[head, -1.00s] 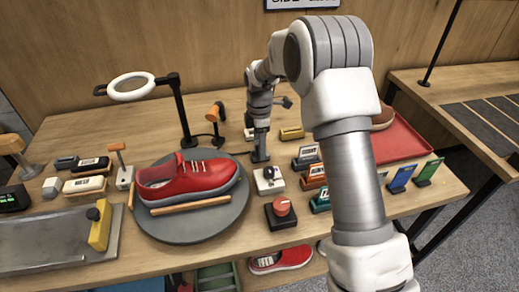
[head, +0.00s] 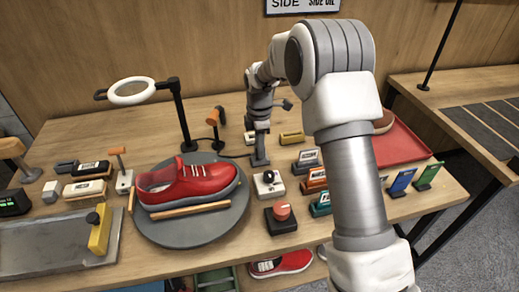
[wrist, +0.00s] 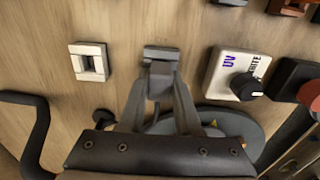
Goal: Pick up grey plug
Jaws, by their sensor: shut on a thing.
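My gripper (wrist: 161,62) points down at the wooden table in the wrist view. Its two grey fingers are closed together at the tips on a small grey piece, which looks like the grey plug (wrist: 162,52). The fingers hide much of it, and I cannot tell whether it touches the table. In the head view my gripper (head: 260,160) is low over the table, just right of the red sneaker's turntable; the plug cannot be made out there.
A white socket-like block (wrist: 90,62) lies left of my fingers, and a white UV/WHITE knob box (wrist: 235,75) lies right. A red sneaker (head: 188,182) sits on a round grey turntable (head: 190,228). A red-knob box (head: 281,218) stands near the front edge.

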